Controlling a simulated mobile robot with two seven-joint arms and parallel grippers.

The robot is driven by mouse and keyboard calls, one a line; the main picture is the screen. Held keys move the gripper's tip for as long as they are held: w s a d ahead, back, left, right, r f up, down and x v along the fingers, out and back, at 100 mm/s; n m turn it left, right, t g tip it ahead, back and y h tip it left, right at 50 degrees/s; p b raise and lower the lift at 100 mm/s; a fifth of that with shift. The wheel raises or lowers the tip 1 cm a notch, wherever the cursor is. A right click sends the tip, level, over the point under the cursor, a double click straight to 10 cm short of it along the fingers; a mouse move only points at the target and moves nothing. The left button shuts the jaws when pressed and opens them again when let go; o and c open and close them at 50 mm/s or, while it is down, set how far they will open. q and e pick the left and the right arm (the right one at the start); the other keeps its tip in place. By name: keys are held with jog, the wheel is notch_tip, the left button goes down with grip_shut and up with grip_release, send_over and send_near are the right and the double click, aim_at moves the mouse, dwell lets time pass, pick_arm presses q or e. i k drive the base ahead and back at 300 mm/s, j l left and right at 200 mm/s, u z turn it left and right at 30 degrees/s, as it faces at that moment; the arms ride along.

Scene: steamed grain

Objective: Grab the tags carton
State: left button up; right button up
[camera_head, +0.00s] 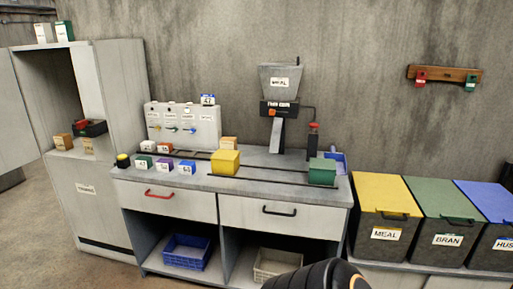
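No carton here carries a label I can read as tags. Two small tan cartons, one at the left (63,141) and one at the right (88,145), sit on the open shelf of the grey cabinet at the left; their print is too small to read. A black tray with something red and tan in it (91,128) is behind them. A small orange-tan box (229,142) stands on the counter behind a yellow block. Neither gripper is in view; only a dark rounded part of my own arm shows at the bottom edge.
The grey counter (270,160) holds small labelled boxes, a yellow block (225,161), a green block (322,172) and a hopper machine (281,90). Lidded bins (386,195) stand at right. The cabinet door (18,110) is open at left. Floor is clear at lower left.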

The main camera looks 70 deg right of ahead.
aim_at(226, 143)
jog(key=z, duration=2.2)
jog(key=i+l+u, duration=0.1)
jog(key=i+u, duration=0.15)
jog(key=i, duration=0.2)
jog(key=i+l+u, duration=0.2)
jog(key=i, duration=0.2)
jog(key=i+l+u, duration=0.25)
jog(key=i, duration=0.15)
